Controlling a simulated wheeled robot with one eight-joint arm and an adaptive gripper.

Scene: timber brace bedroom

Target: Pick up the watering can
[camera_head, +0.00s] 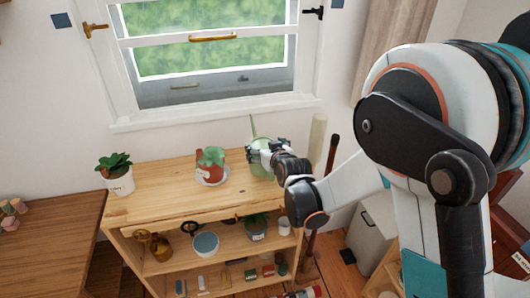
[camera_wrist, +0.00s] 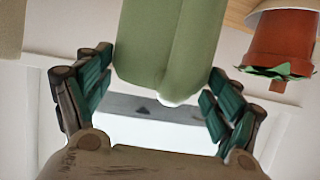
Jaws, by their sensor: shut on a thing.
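The green watering can (camera_head: 262,169) is at the right end of the top of the wooden shelf, below the window. Its thin spout points up, and my gripper partly covers its body in the head view. My gripper (camera_head: 272,148) reaches it from the right. In the wrist view the can (camera_wrist: 168,45) fills the upper middle, between the two fingers of my gripper (camera_wrist: 157,92). The fingers are shut on the can from both sides. I cannot tell whether its base touches the shelf top.
A terracotta pot with a plant (camera_head: 211,172) stands on the shelf top (camera_head: 160,190) left of the can; it also shows in the wrist view (camera_wrist: 283,40). A white potted plant (camera_head: 118,178) stands at the left end. A pale roll (camera_head: 317,138) and a dark pole (camera_head: 331,155) stand right of the shelf.

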